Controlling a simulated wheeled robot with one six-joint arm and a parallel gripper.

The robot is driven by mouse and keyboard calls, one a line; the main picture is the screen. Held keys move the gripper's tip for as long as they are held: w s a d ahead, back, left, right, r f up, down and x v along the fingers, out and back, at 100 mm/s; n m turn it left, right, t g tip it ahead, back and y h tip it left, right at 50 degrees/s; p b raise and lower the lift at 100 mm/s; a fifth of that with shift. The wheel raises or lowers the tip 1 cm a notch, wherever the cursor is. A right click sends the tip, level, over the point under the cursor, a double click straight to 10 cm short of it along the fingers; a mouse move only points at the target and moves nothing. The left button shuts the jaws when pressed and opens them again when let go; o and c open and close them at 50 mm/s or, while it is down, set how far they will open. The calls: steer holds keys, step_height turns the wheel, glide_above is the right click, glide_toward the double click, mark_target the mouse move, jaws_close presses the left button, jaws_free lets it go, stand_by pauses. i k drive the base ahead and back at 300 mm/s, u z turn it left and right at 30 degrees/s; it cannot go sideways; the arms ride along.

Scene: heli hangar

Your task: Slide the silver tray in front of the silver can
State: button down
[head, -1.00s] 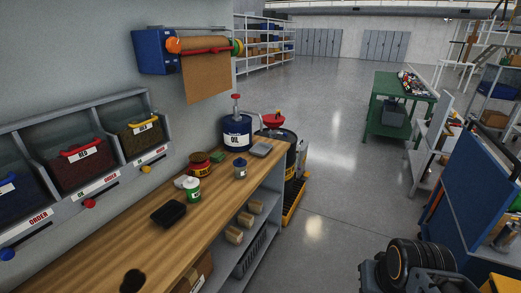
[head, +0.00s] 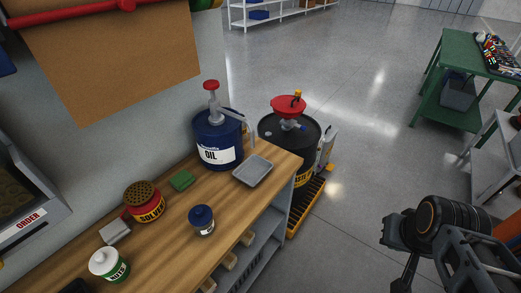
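The silver tray (head: 253,171) is a small, shallow grey tray with rounded corners. It lies flat near the far right corner of the wooden bench, in front of the blue oil drum. No can is plainly silver. A small grey block-like item (head: 114,232) lies beside the red solvent can (head: 145,203). A small dark-blue-topped can (head: 201,220) with a pale label stands near the bench's front edge. My dark arm parts, perhaps including my gripper (head: 403,262), show at the lower right, well away from the tray. I cannot make out the fingertips.
The blue oil drum (head: 218,140) with a red-topped pump stands behind the tray. A black drum (head: 290,135) stands past the bench end.

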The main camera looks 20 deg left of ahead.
mark_target(252, 170)
steer(key=i, duration=1.1)
steer(key=u, duration=4.35)
